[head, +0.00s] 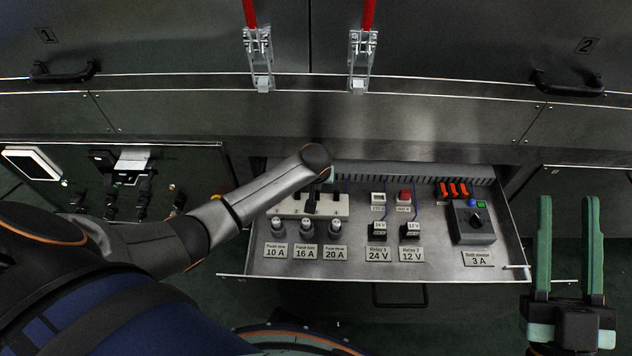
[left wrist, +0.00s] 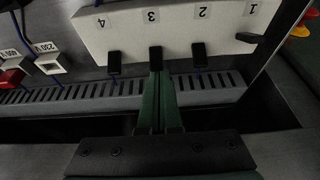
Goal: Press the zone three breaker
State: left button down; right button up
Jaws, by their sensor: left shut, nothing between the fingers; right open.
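The breaker block (head: 338,207) is a white box in the open drawer, partly hidden by my left arm. In the left wrist view the block (left wrist: 130,30) shows upside down, with numbers 4, 3, 2 and 1 from left to right. The zone three breaker (left wrist: 155,55) is a black lever under the number 3. My left gripper (left wrist: 156,74) is shut and empty, its green fingertips right at that lever; whether they touch I cannot tell. My right gripper (head: 570,205) is open and empty, right of the drawer.
The drawer (head: 440,268) also holds fuses (head: 306,229), relays (head: 378,230) and a grey belt motor box (head: 472,224). In the left wrist view, levers 4 (left wrist: 114,62) and 2 (left wrist: 199,55) flank lever 3. Lever 1 (left wrist: 248,38) sits differently, pointing sideways.

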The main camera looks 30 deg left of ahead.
aim_at(316, 192)
pick_arm(q)
jog(key=s+t+p, duration=0.1)
jog(key=s+d+t+y+p, duration=0.1)
jog(key=t, duration=0.1)
jog(key=shift+y, duration=0.3)
jog(key=shift+s+d+t, duration=0.1)
jog(key=shift+t, duration=0.3)
jog(key=shift+r, duration=0.15)
pick_arm(e)
notch_tip(316, 192, down, 14)
jog(key=w+d+m+g+h, duration=0.1)
jog(key=w+m+g+h, duration=0.1)
jog(key=m+g+h, duration=0.2)
jog(key=shift+w+d+g+h, duration=0.15)
jog(key=shift+w+g+h, duration=0.1)
jog(key=shift+g+h, duration=0.35)
pick_arm(q)
jog(key=shift+r+p, duration=0.1)
jog(key=shift+p, duration=0.25)
pick_arm(e)
jog(key=shift+r, duration=0.2)
pick_arm(q)
jog(key=shift+s+d+r+p, duration=0.25)
jog(key=shift+s+r+p, duration=0.05)
jog(key=shift+s+p, duration=0.3)
pick_arm(e)
jog(key=shift+r, duration=0.55)
jog(key=shift+f, duration=0.1)
